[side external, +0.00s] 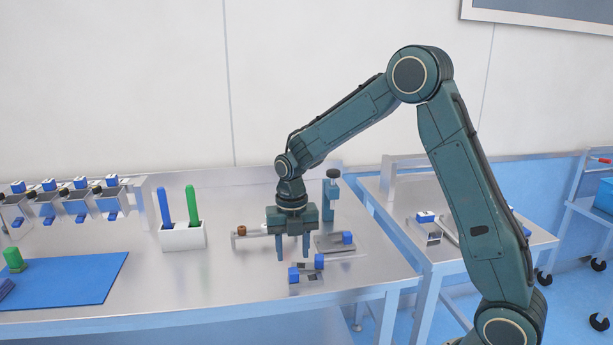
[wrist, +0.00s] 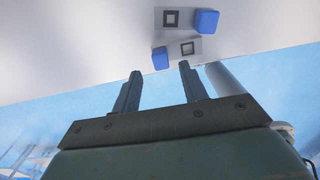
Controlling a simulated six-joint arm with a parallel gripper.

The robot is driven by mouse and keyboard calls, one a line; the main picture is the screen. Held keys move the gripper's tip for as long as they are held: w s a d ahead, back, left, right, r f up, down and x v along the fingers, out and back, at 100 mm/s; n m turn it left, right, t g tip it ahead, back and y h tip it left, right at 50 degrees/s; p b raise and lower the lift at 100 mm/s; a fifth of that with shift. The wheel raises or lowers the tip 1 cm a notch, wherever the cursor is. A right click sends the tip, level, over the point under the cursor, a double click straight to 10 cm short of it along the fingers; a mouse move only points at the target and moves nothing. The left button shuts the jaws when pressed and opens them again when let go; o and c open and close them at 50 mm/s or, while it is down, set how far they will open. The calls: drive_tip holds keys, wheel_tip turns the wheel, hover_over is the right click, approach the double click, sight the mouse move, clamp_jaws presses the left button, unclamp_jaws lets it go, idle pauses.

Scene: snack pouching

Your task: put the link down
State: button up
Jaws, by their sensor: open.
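My gripper (side external: 293,258) points down over the front part of the metal table, its two fingers apart. In the wrist view the fingers (wrist: 160,82) also stand apart with nothing between them. I cannot tell for certain which thing is the link. A pale grey rod (wrist: 226,80) lies just right of the right finger in the wrist view. Two small marked plates with blue blocks are near the fingertips: one block (side external: 293,275) is just below them, the other (side external: 319,261) to their right. These blocks also show in the wrist view (wrist: 160,58) (wrist: 206,21).
A white holder (side external: 182,238) with a blue and a green stick stands left of my gripper. A blue mat (side external: 65,278) lies at the left, below a row of clamps (side external: 65,203). The table between mat and gripper is clear.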

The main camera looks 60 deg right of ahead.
sight(295, 271)
wheel_tip(295, 271, up, 7)
idle(0.4)
drive_tip(key=shift+s+r, duration=0.1)
idle(0.4)
drive_tip(key=s+a+r+m+t, duration=0.35)
drive_tip(key=s+r+m, duration=0.55)
drive_tip(key=s+m, duration=0.35)
drive_tip(key=s+a+m+t, duration=0.2)
drive_tip(key=s+m, duration=1)
drive_tip(key=m, duration=0.2)
drive_tip(key=shift+s+a, duration=0.15)
drive_tip(key=shift+s, duration=0.15)
drive_tip(key=shift+f+m, duration=0.1)
drive_tip(key=shift+m, duration=0.15)
